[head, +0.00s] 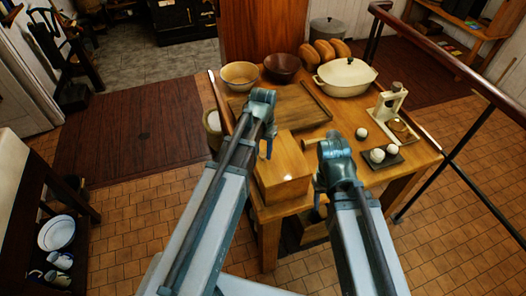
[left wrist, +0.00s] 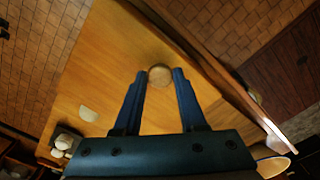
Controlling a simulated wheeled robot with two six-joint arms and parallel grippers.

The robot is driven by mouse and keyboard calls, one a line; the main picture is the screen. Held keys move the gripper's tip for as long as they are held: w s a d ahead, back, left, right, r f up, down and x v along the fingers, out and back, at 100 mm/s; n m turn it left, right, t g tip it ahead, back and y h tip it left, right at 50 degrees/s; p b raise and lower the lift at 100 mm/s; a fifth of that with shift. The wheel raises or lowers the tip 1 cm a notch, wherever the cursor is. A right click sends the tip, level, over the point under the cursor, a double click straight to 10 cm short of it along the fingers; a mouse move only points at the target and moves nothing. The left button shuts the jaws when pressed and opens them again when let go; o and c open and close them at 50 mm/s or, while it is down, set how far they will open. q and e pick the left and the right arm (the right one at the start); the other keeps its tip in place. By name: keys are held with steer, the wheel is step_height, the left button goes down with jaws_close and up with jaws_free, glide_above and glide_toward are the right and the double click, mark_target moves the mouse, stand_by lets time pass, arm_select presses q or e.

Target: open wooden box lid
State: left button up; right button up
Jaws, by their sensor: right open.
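The wooden box (head: 285,187) stands at the table's near left corner, its lid closed. In the left wrist view a round wooden knob (left wrist: 160,75) sits between my left fingertips, which touch it on both sides. My left gripper (head: 267,150) points down over the back of the box; it also shows in the left wrist view (left wrist: 160,85). In the head view its arm hides the knob and part of the box. My right gripper (head: 319,198) is open and empty at the right side of the box, partly hidden by its wrist.
On the wooden table (head: 385,180) are a tray (head: 303,101), a yellowish bowl (head: 240,74), a dark bowl (head: 282,67), a white lidded pot (head: 345,77), bread loaves (head: 325,50) and eggs on a dark plate (head: 385,158).

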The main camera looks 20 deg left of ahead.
arm_select(q)
jaws_close()
stand_by(1.1)
